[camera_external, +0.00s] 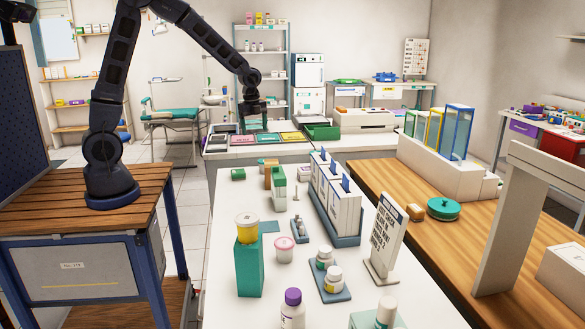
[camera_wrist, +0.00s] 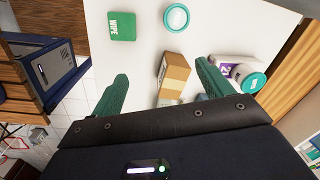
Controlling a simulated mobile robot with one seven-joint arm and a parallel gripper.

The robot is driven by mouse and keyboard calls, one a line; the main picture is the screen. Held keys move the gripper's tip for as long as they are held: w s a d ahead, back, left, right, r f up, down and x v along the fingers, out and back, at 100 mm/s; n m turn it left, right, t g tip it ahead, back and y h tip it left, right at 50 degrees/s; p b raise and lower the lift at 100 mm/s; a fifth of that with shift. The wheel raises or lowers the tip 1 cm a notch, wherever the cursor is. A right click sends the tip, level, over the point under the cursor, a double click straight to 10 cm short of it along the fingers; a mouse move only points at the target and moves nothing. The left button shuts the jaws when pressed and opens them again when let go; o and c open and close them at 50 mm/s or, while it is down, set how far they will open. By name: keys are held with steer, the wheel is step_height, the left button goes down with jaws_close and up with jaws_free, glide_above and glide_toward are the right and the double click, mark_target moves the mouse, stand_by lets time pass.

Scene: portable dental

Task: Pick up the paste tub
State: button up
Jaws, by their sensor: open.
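My gripper (camera_external: 253,112) hangs over the far part of the white tables in the external view. In the wrist view its two green fingers (camera_wrist: 163,85) are spread wide with nothing held between them. A round tub with a white and teal top (camera_wrist: 176,17) stands above the fingertips there, apart from them. Another tub with a teal lid (camera_wrist: 250,80) and a purple label is right of the right finger. A pink-lidded tub (camera_external: 284,249) stands on the near table in the external view. I cannot tell which is the paste tub.
A brown box (camera_wrist: 172,75) lies between the finger lines, and a green WIPE box (camera_wrist: 121,26) is at upper left.

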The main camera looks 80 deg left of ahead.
mark_target(263, 160)
steer(key=w+a+f+m, duration=0.1)
steer(key=a+f, duration=0.1)
steer(key=f, duration=0.1)
steer(key=w+a+f+m, duration=0.1)
steer(key=f, duration=0.2)
steer(key=w+a+f, duration=0.1)
steer(key=a+f, duration=0.1)
steer(key=f, duration=0.1)
steer(key=shift+w+a+f+m+g, duration=0.15)
steer(key=shift+a+f+m+g, duration=0.15)
steer(key=shift+a+m, duration=0.1)
step_height(263, 160, down, 6)
steer(key=shift+r, duration=0.15)
steer(key=shift+w+d+f, duration=0.1)
steer(key=shift+w+f, duration=0.05)
steer(key=shift+f, duration=1.15)
steer(key=shift+w+f, duration=0.15)
steer(key=shift+f, duration=1.1)
steer(key=shift+c, duration=0.5)
steer(key=c, duration=1)
